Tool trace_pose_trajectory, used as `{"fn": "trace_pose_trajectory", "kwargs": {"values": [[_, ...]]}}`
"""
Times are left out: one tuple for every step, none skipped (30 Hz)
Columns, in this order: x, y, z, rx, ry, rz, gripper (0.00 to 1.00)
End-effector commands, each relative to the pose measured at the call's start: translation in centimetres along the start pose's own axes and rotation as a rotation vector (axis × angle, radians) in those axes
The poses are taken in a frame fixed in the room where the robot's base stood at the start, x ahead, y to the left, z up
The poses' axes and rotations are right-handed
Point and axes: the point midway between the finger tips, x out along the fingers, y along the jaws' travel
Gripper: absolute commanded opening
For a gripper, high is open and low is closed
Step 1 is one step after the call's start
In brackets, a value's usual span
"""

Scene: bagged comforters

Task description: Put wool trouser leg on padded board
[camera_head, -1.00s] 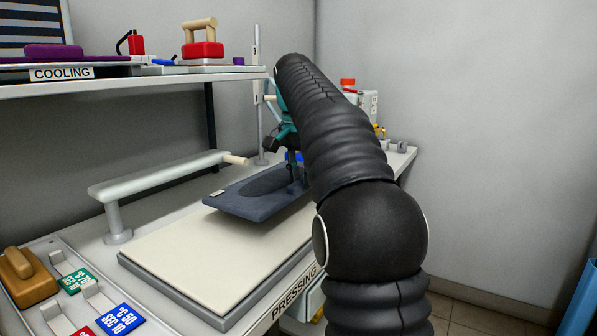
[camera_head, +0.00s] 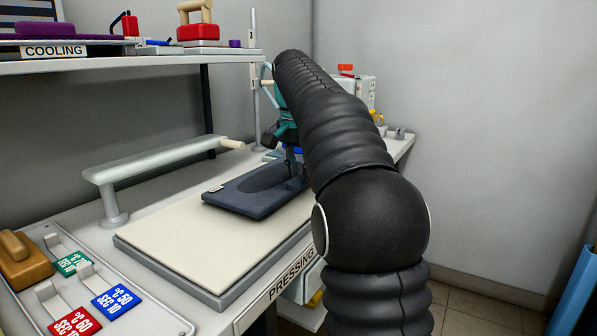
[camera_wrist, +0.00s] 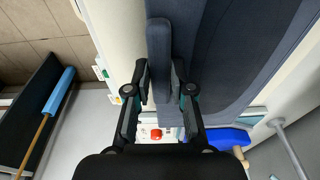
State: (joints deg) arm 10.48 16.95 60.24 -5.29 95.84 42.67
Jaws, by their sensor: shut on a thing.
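The wool trouser leg (camera_head: 240,200), a flat dark navy piece with a darker oval on top and a small pale tag, lies level over the far part of the cream padded board (camera_head: 185,245). I cannot tell whether it touches the board. My gripper (camera_head: 290,160) is at its far right end, partly hidden by my arm. In the wrist view, my gripper (camera_wrist: 160,88) is shut on a raised navy strip of the trouser leg (camera_wrist: 235,65). The near part of the board is bare.
A pale sleeve-board arm (camera_head: 160,160) on a post stands left of the board. A tray (camera_head: 165,318) with coloured tags and a brown block (camera_head: 22,260) sits at front left. The cooling shelf (camera_head: 130,65) overhangs the back. A white machine (camera_head: 355,92) is partly hidden behind my arm.

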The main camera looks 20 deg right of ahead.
Motion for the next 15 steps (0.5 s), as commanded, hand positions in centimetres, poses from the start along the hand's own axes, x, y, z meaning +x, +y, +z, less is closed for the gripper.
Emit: {"fn": "trace_pose_trajectory", "kwargs": {"values": [[0.05, 0.02, 0.0, 0.0, 0.001, -0.001, 0.0], [0.09, 0.02, 0.01, 0.0, 0.001, -0.001, 0.0], [0.15, 0.03, 0.01, 0.001, 0.001, -0.001, 0.0], [0.19, 0.03, 0.01, 0.001, 0.001, -0.001, 0.0], [0.23, 0.03, 0.02, 0.001, 0.001, -0.001, 0.0], [0.28, 0.03, 0.02, 0.001, 0.001, -0.001, 0.0], [0.32, 0.03, 0.03, 0.001, 0.001, -0.001, 0.0], [0.35, 0.03, 0.03, 0.001, 0.001, -0.001, 0.0], [0.4, 0.03, 0.04, 0.001, 0.001, -0.001, 0.0], [0.44, 0.02, 0.05, 0.001, 0.001, -0.001, 0.0], [0.47, 0.02, 0.06, 0.0, 0.001, -0.001, 0.0], [0.52, 0.01, 0.07, 0.0, 0.001, -0.001, 0.0], [0.56, 0.01, 0.08, 0.0, 0.001, -0.001, 0.0], [0.6, 0.0, 0.09, 0.0, 0.001, -0.001, 0.0], [0.64, 0.0, 0.11, 0.0, 0.001, -0.001, 0.0]]}}
